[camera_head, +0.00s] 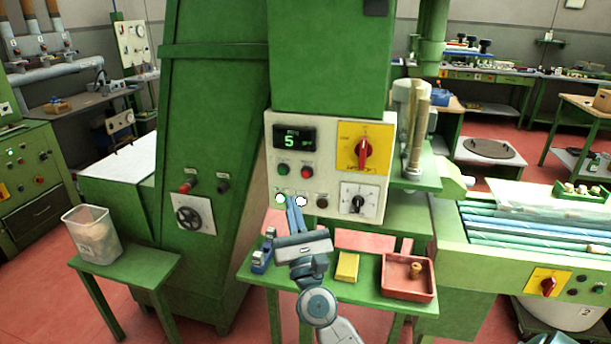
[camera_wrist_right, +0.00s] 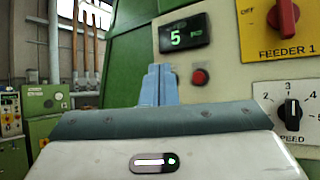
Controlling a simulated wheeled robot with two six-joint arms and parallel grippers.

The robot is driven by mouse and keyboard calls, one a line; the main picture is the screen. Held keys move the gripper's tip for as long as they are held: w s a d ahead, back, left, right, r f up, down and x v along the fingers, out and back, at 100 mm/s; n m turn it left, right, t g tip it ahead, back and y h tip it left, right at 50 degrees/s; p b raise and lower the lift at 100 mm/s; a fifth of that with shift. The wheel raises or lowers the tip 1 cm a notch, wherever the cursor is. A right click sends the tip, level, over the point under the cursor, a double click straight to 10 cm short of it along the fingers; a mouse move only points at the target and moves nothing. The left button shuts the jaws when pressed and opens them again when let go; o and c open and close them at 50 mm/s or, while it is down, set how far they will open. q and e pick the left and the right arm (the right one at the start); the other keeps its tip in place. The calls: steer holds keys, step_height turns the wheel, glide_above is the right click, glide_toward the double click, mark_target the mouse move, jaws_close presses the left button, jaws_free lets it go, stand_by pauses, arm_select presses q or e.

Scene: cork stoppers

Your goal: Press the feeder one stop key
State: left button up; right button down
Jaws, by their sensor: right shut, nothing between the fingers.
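The control panel (camera_head: 335,143) on the green machine carries a display reading 5, a green key (camera_head: 283,170) and a red key (camera_head: 306,171). The red key also shows in the right wrist view (camera_wrist_right: 199,77), just right of my fingertips. I cannot read its label; red suggests a stop key. My right gripper (camera_head: 293,202) is shut and empty, its blue fingers pointing up at the panel below the two keys. In the right wrist view the fingers (camera_wrist_right: 158,80) hide the green key's area. I cannot tell whether they touch the panel. My left gripper is out of view.
A yellow feeder 1 switch plate (camera_head: 364,148) and a speed dial (camera_head: 358,203) sit right on the panel. Below is a green table with a red tray (camera_head: 407,292), a yellow block (camera_head: 347,267) and a blue item (camera_head: 262,258).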

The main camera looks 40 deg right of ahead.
mark_target(306, 174)
steer(key=shift+w+d+b, duration=0.15)
steer(key=shift+w+d, duration=1.25)
steer(key=shift+d, duration=0.3)
steer(key=shift+w+d+b, duration=0.15)
steer(key=shift+w+d, duration=1.25)
steer(key=shift+d, duration=0.25)
steer(key=shift+w+d, duration=0.3)
steer(key=shift+w+d, duration=0.25)
steer(key=shift+d, duration=0.05)
stand_by(0.3)
steer(key=shift+s+a, duration=0.1)
stand_by(0.3)
steer(key=shift+s+a, duration=0.45)
steer(key=shift+a, duration=0.1)
